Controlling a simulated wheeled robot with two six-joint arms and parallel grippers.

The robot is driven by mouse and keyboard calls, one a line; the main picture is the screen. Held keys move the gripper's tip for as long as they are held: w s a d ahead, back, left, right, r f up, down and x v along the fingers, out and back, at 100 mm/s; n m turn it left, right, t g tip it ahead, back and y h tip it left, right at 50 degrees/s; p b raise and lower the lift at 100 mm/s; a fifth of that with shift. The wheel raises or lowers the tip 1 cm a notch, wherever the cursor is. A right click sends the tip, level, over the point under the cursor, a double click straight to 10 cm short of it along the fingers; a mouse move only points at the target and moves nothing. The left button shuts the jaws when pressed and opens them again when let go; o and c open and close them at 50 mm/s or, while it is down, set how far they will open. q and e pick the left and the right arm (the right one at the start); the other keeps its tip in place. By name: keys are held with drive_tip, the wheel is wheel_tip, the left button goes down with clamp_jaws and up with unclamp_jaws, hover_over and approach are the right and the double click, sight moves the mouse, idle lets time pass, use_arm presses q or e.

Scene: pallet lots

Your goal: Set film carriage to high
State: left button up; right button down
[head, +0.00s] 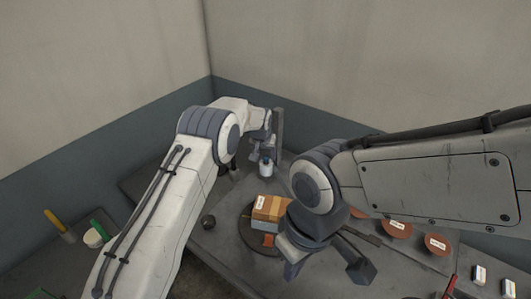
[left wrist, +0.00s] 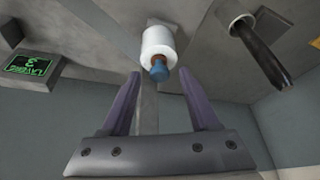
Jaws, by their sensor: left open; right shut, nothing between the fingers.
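The film carriage shows as a white film roll (head: 266,167) beside an upright grey mast (head: 279,128) near the back corner. In the left wrist view the white roll (left wrist: 158,43) has a blue end piece (left wrist: 159,72) pointing toward my gripper. My left gripper (left wrist: 161,88) is open, with its fingers either side of the line to the blue piece. They look short of it, and nothing is between them. In the head view my left gripper (head: 264,143) is close to the mast, partly hidden by its own arm. My right gripper (head: 291,262) is shut and empty, low beside the boxes.
Cardboard boxes (head: 270,207) stand on a dark round turntable (head: 246,232). Labelled brown discs (head: 397,229) lie at right. In the left wrist view there are a green-lit display (left wrist: 27,66) at left and a dark rod in a white cup (left wrist: 262,55) at right.

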use_arm(q)
clamp_jaws()
idle(1.5)
